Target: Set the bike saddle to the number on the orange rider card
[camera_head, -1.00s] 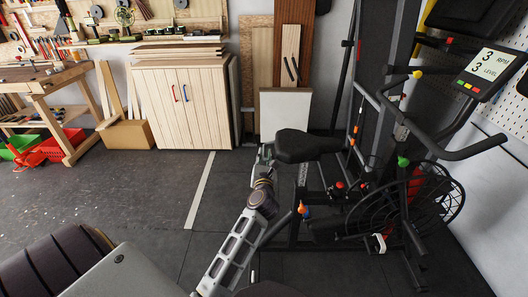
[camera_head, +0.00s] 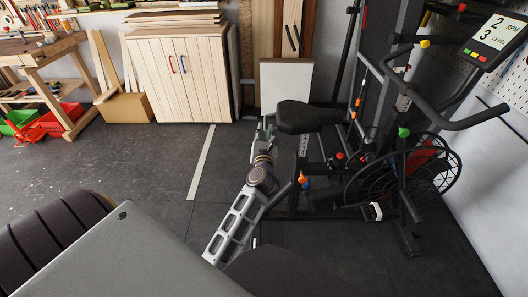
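The black bike saddle (camera_head: 308,117) sits on top of its post on the exercise bike at centre right. A post with white markings (camera_head: 303,146) shows below it; I cannot read the marks. I cannot make out an orange rider card.
The bike's display (camera_head: 496,38) reads 2 RPM, 3 LEVEL. Its handlebar (camera_head: 470,122) and caged flywheel (camera_head: 425,170) stand to the right. A wooden cabinet (camera_head: 178,75) and a workbench (camera_head: 45,60) are behind at left. The dark floor left of the bike is clear.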

